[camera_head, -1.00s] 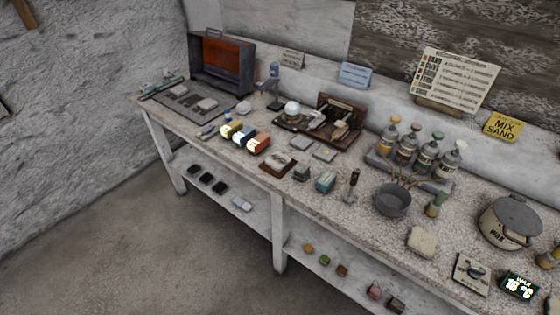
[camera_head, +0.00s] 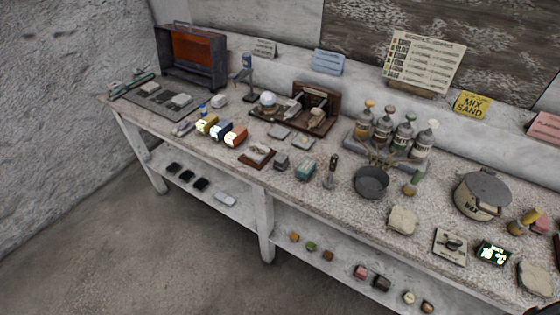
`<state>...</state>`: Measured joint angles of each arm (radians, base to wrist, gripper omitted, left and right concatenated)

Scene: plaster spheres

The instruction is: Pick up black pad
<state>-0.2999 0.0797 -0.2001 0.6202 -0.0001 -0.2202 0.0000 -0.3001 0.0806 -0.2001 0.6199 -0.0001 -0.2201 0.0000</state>
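Three small black pads lie in a row on the lower shelf (camera_head: 215,208) at the left: one at the left end (camera_head: 173,167), one in the middle (camera_head: 187,176) and one at the right (camera_head: 201,184). They are small in the picture, so I cannot tell them apart in detail. A pale grey-white pad (camera_head: 226,198) lies to their right on the same shelf. Neither of my grippers is in view.
The long workbench (camera_head: 340,212) is crowded with bottles (camera_head: 403,140), a dark pot (camera_head: 371,182), a lidded wax pot (camera_head: 482,195) and an orange-fronted heater box (camera_head: 197,56). Its leg (camera_head: 265,235) stands right of the pads. The floor (camera_head: 130,255) in front is clear.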

